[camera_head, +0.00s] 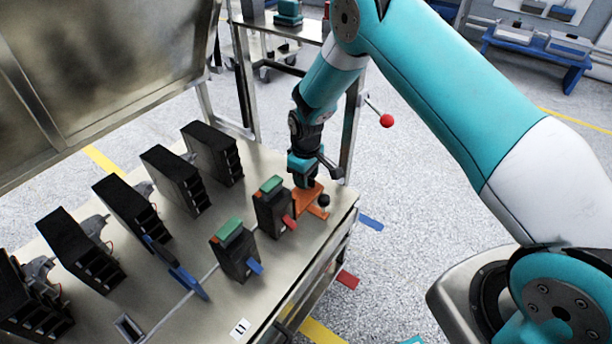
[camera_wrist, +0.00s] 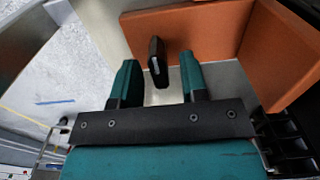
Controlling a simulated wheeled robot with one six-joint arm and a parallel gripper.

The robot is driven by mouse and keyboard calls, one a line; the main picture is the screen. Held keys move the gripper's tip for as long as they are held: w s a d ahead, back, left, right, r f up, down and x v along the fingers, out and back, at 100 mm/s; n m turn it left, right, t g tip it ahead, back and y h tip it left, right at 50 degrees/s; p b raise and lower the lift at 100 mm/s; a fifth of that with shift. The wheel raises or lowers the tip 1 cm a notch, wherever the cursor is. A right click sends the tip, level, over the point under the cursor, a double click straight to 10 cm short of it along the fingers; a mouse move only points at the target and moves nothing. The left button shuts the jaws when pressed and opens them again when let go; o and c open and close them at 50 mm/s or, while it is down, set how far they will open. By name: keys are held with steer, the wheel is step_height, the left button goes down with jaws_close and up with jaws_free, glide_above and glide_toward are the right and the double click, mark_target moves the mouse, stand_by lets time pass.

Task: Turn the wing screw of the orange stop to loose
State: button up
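The orange stop (camera_head: 303,201) stands near the right edge of the bench, and its orange walls (camera_wrist: 215,28) fill the upper part of the wrist view. A dark wing screw (camera_wrist: 156,62) shows in the wrist view, and a dark knob on the stop (camera_head: 323,200) shows in the head view. My gripper (camera_wrist: 158,82) is open. Its two teal fingers stand on either side of the wing screw, with visible gaps to both. In the head view my gripper (camera_head: 307,180) is just above and behind the stop, its fingertips mostly hidden.
A black breaker with green top and red lever (camera_head: 272,207) stands close left of the stop. Another with a blue lever (camera_head: 235,250) is nearer. Several black units (camera_head: 175,180) line the bench's left side. A blue bar (camera_head: 187,281) lies between. The bench ends just right of the stop.

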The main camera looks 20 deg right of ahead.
step_height(320, 180, up, 17)
steer(key=p, duration=0.1)
steer(key=shift+r, duration=0.2)
stand_by(0.3)
stand_by(0.3)
steer(key=s+a+r+y+p, duration=0.1)
steer(key=s+a+r+p, duration=0.15)
steer(key=s+r, duration=0.6)
steer(key=s+a+r+y+p, duration=0.1)
steer(key=s+r+p, duration=0.35)
steer(key=r, duration=0.65)
steer(key=s+r+y+p, duration=0.1)
steer(key=s+r, duration=0.3)
steer(key=s, duration=0.5)
steer(key=s+r+y+p, duration=0.1)
steer(key=s+r+p, duration=0.2)
steer(key=s, duration=0.6)
step_height(320, 180, up, 2)
steer(key=shift+s+a, duration=0.3)
steer(key=shift+a, duration=0.05)
steer(key=shift+a, duration=0.1)
